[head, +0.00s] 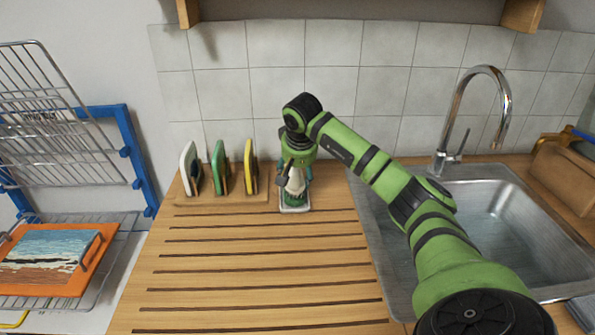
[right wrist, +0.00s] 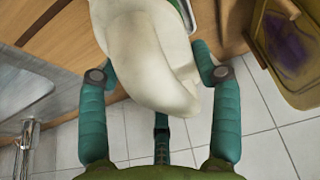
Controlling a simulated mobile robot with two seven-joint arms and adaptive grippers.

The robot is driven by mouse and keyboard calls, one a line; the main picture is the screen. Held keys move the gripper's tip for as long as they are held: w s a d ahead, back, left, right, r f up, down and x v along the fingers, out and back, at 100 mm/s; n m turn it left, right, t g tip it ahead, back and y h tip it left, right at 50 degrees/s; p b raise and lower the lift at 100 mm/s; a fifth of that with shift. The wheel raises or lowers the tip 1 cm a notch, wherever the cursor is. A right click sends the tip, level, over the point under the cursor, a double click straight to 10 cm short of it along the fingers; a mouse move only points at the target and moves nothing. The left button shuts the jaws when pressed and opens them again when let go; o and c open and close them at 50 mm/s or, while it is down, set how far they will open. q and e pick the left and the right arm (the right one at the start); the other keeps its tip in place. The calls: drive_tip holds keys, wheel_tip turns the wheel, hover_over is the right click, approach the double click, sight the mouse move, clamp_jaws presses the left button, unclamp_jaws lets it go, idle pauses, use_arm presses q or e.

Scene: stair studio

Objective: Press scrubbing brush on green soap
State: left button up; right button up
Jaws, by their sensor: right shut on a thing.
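The green soap (head: 295,199) is in a small white dish (head: 295,209) directly below the brush; a green strip shows at the top of the right wrist view (right wrist: 184,10). The brush's lower end is partly hidden, so I cannot tell whether it touches the soap. My left gripper is out of view.
White, green and yellow boards (head: 220,167) stand in a wooden rack left of the dish. The sink (head: 490,215) and tall tap (head: 455,120) lie to the right. The grooved wooden worktop (head: 255,265) in front is clear.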

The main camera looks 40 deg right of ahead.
drive_tip(key=shift+f, duration=0.35)
drive_tip(key=shift+f, duration=0.15)
idle(1.8)
wheel_tip(320, 180, up, 7)
drive_tip(key=p, duration=0.7)
drive_tip(key=shift+r, duration=0.2)
drive_tip(key=shift+f, duration=0.15)
idle(0.5)
